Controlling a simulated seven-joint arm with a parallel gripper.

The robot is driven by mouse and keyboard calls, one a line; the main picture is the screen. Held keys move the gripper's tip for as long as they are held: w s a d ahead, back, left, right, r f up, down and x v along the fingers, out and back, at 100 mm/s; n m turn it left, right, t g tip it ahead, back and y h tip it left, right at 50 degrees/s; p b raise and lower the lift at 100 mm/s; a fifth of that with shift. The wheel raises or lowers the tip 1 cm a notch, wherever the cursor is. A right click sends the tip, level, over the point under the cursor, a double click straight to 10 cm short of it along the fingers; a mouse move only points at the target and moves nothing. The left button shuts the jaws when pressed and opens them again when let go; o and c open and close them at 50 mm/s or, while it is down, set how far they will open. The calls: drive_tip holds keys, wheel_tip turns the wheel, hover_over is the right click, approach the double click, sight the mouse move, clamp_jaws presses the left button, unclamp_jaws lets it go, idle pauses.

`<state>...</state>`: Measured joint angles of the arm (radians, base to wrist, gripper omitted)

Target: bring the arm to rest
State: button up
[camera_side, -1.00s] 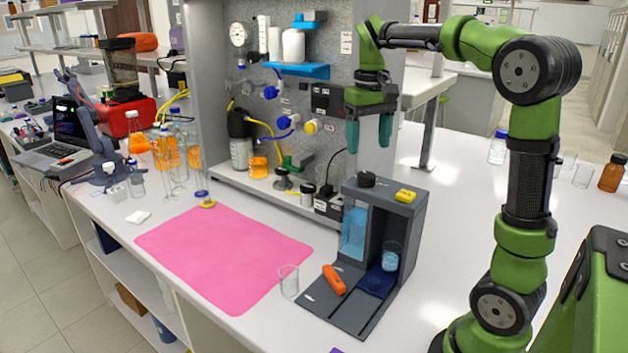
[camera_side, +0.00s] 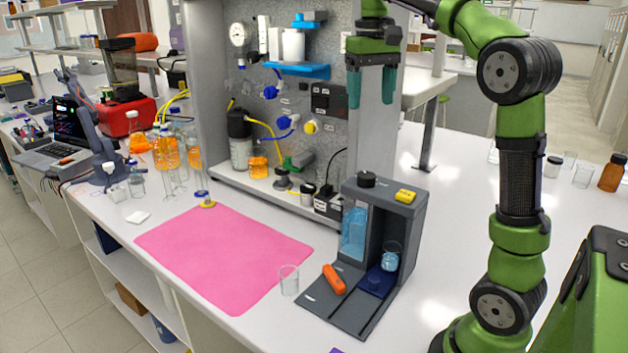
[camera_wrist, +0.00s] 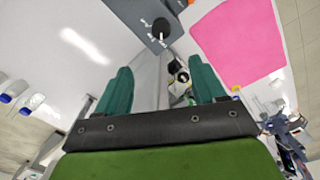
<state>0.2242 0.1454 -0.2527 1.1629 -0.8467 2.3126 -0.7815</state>
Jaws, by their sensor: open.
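My gripper (camera_side: 371,87) is in the side view, in the air above the grey dispenser-like stand and in front of the rig panel. Its two teal fingers point down, stand apart and hold nothing. In the wrist view my gripper (camera_wrist: 161,92) shows both fingers spread, with empty space between them. The top of the grey stand (camera_wrist: 140,12) lies beyond the fingertips at the top of that view. My gripper touches nothing that I can see.
The grey stand (camera_side: 352,300) holds a small beaker (camera_side: 390,257) and an orange tool (camera_side: 333,279). An empty glass beaker (camera_side: 289,280) stands beside a pink mat (camera_side: 225,255). The rig panel (camera_side: 335,60) rises behind my gripper. The bench to the right of the stand is mostly clear.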

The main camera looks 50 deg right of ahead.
drive_tip(key=s+a+f+n+t+y, duration=0.1)
drive_tip(key=s+a+f+t, duration=0.2)
drive_tip(key=a+f, duration=0.4)
drive_tip(key=s+a+f+n+t+y, duration=0.1)
drive_tip(key=s+a+f+t, duration=0.3)
drive_tip(key=a, duration=0.8)
wheel_tip(320, 180, down, 4)
drive_tip(key=shift+s+f, duration=0.1)
drive_tip(key=shift+s, duration=1)
